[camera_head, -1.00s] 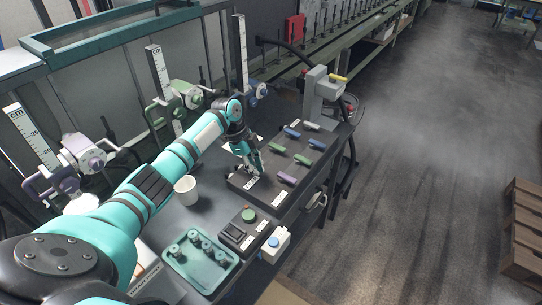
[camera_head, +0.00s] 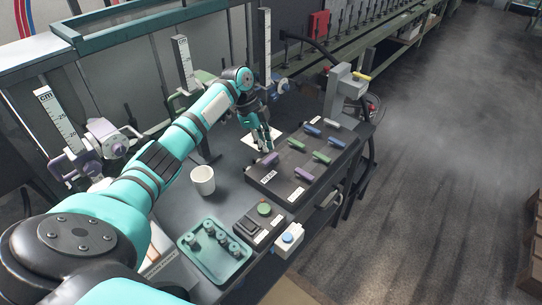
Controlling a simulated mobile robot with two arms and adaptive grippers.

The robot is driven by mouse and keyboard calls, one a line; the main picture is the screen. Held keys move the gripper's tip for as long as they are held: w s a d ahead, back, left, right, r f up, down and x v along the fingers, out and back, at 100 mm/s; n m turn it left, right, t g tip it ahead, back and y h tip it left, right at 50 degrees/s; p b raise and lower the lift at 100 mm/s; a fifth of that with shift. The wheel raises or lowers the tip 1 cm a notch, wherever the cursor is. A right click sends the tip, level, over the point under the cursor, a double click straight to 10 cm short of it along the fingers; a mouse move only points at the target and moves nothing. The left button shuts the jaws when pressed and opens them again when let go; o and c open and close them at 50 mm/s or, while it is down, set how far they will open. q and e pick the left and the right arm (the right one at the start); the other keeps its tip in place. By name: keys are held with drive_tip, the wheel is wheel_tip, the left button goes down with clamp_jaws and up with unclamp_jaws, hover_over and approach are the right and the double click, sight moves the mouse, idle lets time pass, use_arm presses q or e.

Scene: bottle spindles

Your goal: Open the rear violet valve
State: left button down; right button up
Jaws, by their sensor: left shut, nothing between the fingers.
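The black valve panel (camera_head: 283,188) lies on the dark bench and carries pairs of violet, green and blue handles. The rear violet valve (camera_head: 269,159) is at the panel's left edge, near a white label. Its handle slants up to the right, while the other handles slant down to the right. The front violet valve (camera_head: 304,174) is to its right. My left gripper (camera_head: 270,150) points down just behind the rear violet handle, shut and empty. I cannot tell whether its tips touch the handle. My right gripper is out of view.
A white cup (camera_head: 203,181) stands left of the panel. A green tray (camera_head: 212,250) with small spindles and a button box (camera_head: 259,226) are in front. Tall cm rulers (camera_head: 188,65) and a grey post (camera_head: 346,90) rise behind.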

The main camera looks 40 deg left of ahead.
use_arm(q)
drive_tip(key=shift+v, duration=2.4)
drive_tip(key=shift+d, duration=0.15)
